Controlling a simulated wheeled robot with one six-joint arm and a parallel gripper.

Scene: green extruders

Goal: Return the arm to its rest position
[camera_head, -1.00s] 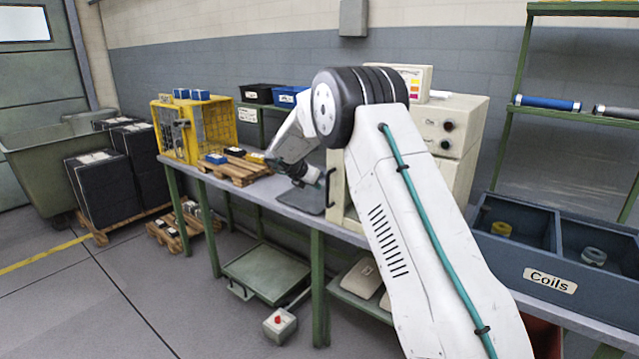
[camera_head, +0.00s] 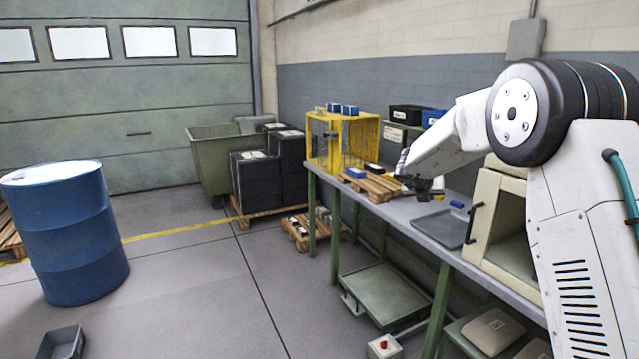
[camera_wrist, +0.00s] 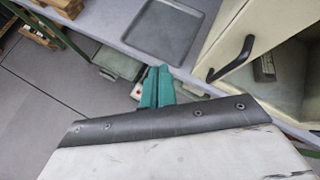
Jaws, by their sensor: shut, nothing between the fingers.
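My arm reaches in from the right in the head view and is bent over the workbench. My gripper (camera_head: 425,188) is small and dark there, above the bench between the wooden pallet (camera_head: 378,188) and the grey tray (camera_head: 440,230). In the wrist view its teal fingers (camera_wrist: 155,86) are together with nothing between them. They show in front of the bench edge, near a white surface with a black band that looks like my own arm. The grey tray (camera_wrist: 165,25) lies on the bench beyond the fingers.
A cream machine with an open door (camera_head: 487,210) stands right of the tray. A small blue block (camera_head: 457,204) is by the tray. A yellow cage (camera_head: 365,140) stands at the bench's far end. A blue drum (camera_head: 65,235) stands at left. The floor between is mostly clear.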

